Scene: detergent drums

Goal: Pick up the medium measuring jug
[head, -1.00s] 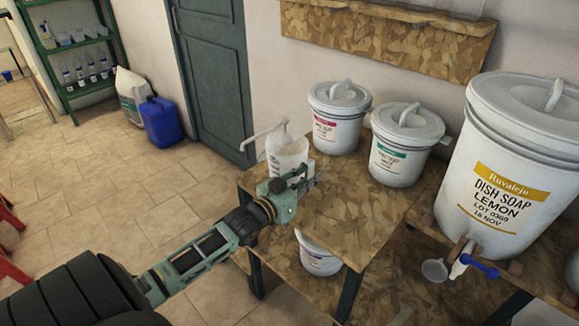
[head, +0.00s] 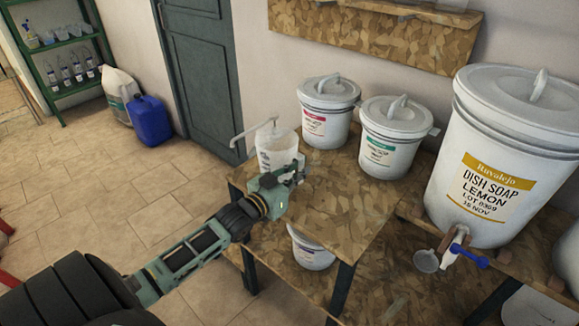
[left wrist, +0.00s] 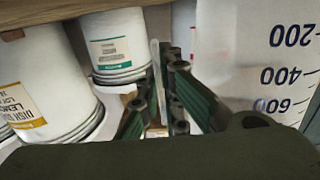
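A pale, translucent measuring jug (head: 278,157) stands on the near left part of the wooden table. In the left wrist view the jug (left wrist: 255,70) fills the right side, with its marks 200, 400 and 600 upside down. My left gripper (head: 298,172) is at the jug's near right side in the head view. In the left wrist view its fingers (left wrist: 158,90) flank a thin, pale upright strip (left wrist: 154,75), which may be the jug's handle. The gap between fingers and strip is too small to judge. My right gripper is not in view.
Two white drums, red-labelled (head: 327,115) and green-labelled (head: 390,140), stand behind the gripper. A large lemon dish soap drum (head: 495,160) with a blue tap (head: 468,255) is at right. A white pump nozzle (head: 250,130) projects by the jug. A white tub (head: 312,252) sits below.

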